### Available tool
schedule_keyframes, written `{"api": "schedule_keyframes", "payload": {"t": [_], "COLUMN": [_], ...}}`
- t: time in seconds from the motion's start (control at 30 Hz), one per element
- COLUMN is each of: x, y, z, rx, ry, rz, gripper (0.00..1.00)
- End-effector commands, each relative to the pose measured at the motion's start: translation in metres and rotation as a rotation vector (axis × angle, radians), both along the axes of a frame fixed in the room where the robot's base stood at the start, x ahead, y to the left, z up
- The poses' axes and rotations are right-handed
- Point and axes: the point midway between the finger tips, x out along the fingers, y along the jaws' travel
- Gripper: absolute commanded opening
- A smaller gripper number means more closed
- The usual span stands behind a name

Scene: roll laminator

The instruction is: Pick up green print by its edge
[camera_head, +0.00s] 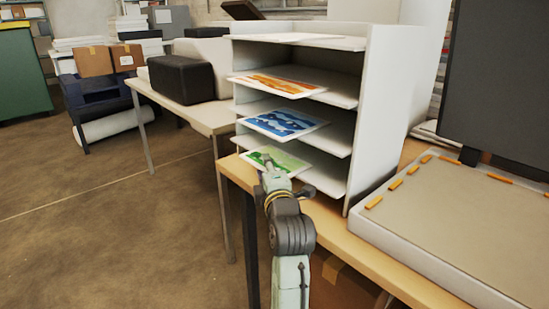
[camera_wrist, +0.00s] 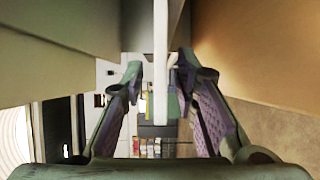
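The green print (camera_head: 288,160) lies on the lowest visible shelf of the white rack (camera_head: 385,100), its near edge sticking out past the shelf front. My gripper (camera_head: 268,168) is at that near edge and overlaps it in the head view. In the wrist view, a thin white strip (camera_wrist: 160,45), seemingly the print seen edge-on, runs down between the two fingers. My gripper's fingers (camera_wrist: 160,75) are spread, with gaps visible on both sides of the strip. Contact with the print cannot be made out.
The blue print (camera_head: 285,122) and the orange print (camera_head: 279,84) lie on shelves above. The rack stands on a wooden table (camera_head: 365,255). A shallow grey-topped tray (camera_head: 465,220) with orange pieces is at right. A black box (camera_head: 182,79) sits on another table at left.

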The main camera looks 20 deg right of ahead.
Motion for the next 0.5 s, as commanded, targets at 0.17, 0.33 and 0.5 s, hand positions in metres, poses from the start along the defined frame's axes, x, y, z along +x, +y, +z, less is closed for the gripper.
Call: {"api": "schedule_keyframes", "payload": {"t": [0.17,0.33,0.5], "x": [-0.0001,-0.0003,-0.0004], "y": [0.0002,0.0002,0.0003], "z": [-0.0002,-0.0002,-0.0001], "rx": [0.000,0.000,0.000], "ry": [-0.001,-0.001,-0.001], "rz": [0.000,0.000,0.000], "gripper": [0.27,0.15,0.04]}}
